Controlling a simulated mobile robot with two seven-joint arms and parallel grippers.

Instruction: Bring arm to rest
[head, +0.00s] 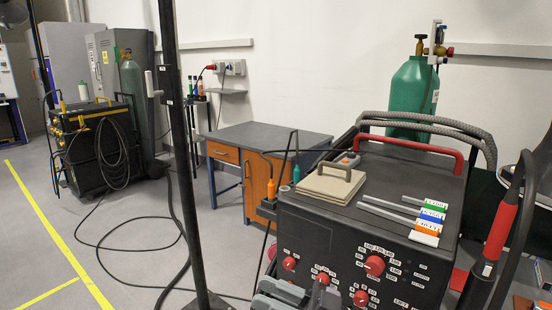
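My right gripper (286,293) shows only in part, as grey blocks at the bottom edge of the head view, just right of centre. It is in front of the lower front panel of a black welding machine (330,232). Most of it and its arm are cut off by the frame, and I cannot tell whether its fingers are open or shut. I see nothing held in it. My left gripper does not show.
The machine has red knobs (374,265) and a red handle (410,147); a beige plate (326,186) lies on top. A black pole (183,150) stands left. A desk (268,135) and green cylinder (411,92) are behind. Cables cross the floor; its left part has free room.

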